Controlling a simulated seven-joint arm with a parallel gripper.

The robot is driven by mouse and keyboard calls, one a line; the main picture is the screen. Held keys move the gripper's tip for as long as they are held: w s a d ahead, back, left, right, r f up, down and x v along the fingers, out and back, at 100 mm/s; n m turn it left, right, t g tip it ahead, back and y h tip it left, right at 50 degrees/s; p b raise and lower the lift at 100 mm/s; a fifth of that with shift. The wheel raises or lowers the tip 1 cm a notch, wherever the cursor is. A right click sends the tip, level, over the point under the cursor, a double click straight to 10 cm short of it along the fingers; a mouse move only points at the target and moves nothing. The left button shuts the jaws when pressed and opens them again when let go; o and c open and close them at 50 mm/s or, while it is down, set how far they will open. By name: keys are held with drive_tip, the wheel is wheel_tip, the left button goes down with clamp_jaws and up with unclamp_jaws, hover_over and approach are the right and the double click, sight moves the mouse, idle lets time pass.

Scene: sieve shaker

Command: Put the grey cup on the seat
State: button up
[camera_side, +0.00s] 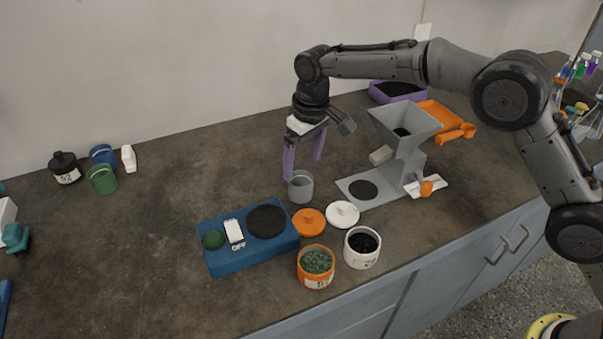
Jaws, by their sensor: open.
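The grey cup (301,188) stands upright on the dark worktop, behind the blue shaker. My gripper (303,168) points down with its purple fingers apart, just above and slightly behind the cup. Whether the fingers reach around its rim, I cannot tell. The blue shaker (225,261) has a round black seat (267,221), a white switch (234,231) by the word OFF and a green disc (213,239). Another round black pad (363,190) lies on the base of the grey hopper stand (408,155). Both round black surfaces are bare.
An orange lid (309,223) and white lid (342,214) lie near the shaker. An orange jar of green grains (315,268) and white jar of black grains (361,249) stand in front. Green and blue cups (102,180) stand at left. The left worktop is largely clear.

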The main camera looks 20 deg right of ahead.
drive_tip(key=r, duration=0.6)
drive_tip(key=shift+s+d, duration=0.15)
drive_tip(key=shift+s, duration=0.2)
drive_tip(key=s+d+r+m+t, duration=0.1)
drive_tip(key=s+d+r, duration=0.5)
drive_tip(key=d+r, duration=0.2)
drive_tip(key=s+d+r+m+t, duration=0.1)
drive_tip(key=s+d, duration=0.5)
drive_tip(key=s, duration=0.4)
drive_tip(key=s+d+r+m+t, duration=0.1)
drive_tip(key=s+d+r, duration=0.1)
drive_tip(key=s+d, duration=0.5)
drive_tip(key=s, duration=0.4)
drive_tip(key=shift+d+r, duration=0.25)
drive_tip(key=shift+d, duration=0.05)
drive_tip(key=shift+o, duration=0.2)
drive_tip(key=s+d+f, duration=0.1)
drive_tip(key=s+f, duration=0.2)
drive_tip(key=s, duration=0.2)
drive_tip(key=s+d+f+m+t, duration=0.1)
drive_tip(key=s+f, duration=0.2)
drive_tip(key=s, duration=0.2)
drive_tip(key=shift+s+d+h, duration=0.3)
drive_tip(key=shift+s+d, duration=0.05)
drive_tip(key=shift+d, duration=0.05)
